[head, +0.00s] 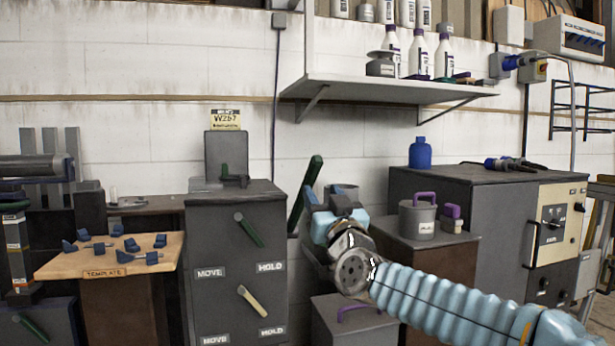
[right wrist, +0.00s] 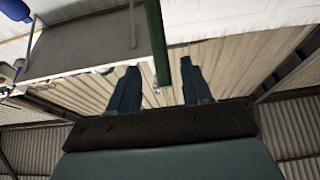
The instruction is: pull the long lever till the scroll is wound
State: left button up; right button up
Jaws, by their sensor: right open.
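The long green lever (head: 304,194) stands tilted, top to the right, beside the grey cabinet in the head view. In the right wrist view the green bar (right wrist: 155,38) comes down between the two open fingers (right wrist: 159,66), with gaps visible on both sides. Whether a finger touches it I cannot tell. A dark horizontal roller (head: 30,166) lies at the far left; I cannot tell if it is the scroll. My left gripper is not in view.
The grey cabinet (head: 215,290) carries a short green handle and a cream handle, with MOVE and HOLD labels. A wooden template board (head: 65,266) with blue pieces is at left. A grey can (head: 417,221) stands right of my gripper. A shelf (head: 400,86) overhangs above.

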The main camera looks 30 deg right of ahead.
aim_at(313, 179)
jog(key=p+x, duration=0.1)
jog(key=x, duration=0.8)
jog(key=shift+w+d, duration=0.1)
jog(key=shift+w, duration=0.3)
grip_shut()
